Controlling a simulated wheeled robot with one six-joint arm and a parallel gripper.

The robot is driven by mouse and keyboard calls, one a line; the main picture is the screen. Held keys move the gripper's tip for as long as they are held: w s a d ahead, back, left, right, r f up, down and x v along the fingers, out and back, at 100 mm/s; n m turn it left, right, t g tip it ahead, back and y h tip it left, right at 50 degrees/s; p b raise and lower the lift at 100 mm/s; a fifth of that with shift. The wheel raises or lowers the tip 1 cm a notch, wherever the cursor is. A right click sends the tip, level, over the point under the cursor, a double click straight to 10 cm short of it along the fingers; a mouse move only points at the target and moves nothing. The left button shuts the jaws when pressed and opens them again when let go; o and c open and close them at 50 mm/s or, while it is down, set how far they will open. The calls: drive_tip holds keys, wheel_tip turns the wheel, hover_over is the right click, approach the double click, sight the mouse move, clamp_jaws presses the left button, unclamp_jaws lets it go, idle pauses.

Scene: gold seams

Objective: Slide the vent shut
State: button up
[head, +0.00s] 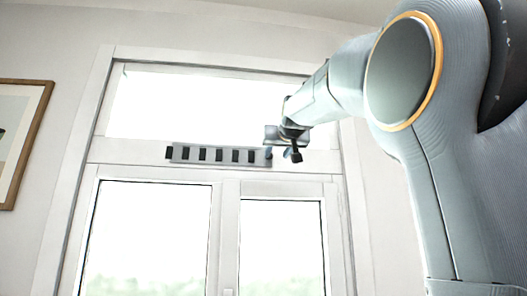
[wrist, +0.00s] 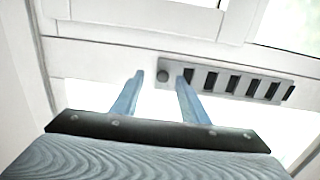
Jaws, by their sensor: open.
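The vent (head: 210,154) is a grey strip with several dark slots showing, set on the white frame bar between the upper and lower window panes. It also shows in the wrist view (wrist: 222,82). Its small round grey knob (wrist: 162,76) sits at the strip's left end in the wrist view, which is the right end in the head view (head: 269,152). My gripper (wrist: 159,77) is open, with one blue finger on each side of the knob in the picture. I cannot tell whether the fingers reach around it or touch it. In the head view my gripper (head: 294,154) is at the vent's right end.
The white window frame (head: 226,188) surrounds bright panes above and below the vent. A framed picture (head: 47,110) hangs on the wall at the far left. The frame bar left of the vent is clear. My arm covers the right side of the head view.

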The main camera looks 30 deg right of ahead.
drive_tip(key=w+d+r+p, duration=0.1)
drive_tip(key=w+p, duration=0.3)
drive_tip(key=w, duration=0.3)
drive_tip(key=shift+w+r, duration=0.15)
drive_tip(key=shift+r, duration=0.25)
drive_tip(key=shift+d, duration=0.15)
clamp_jaws()
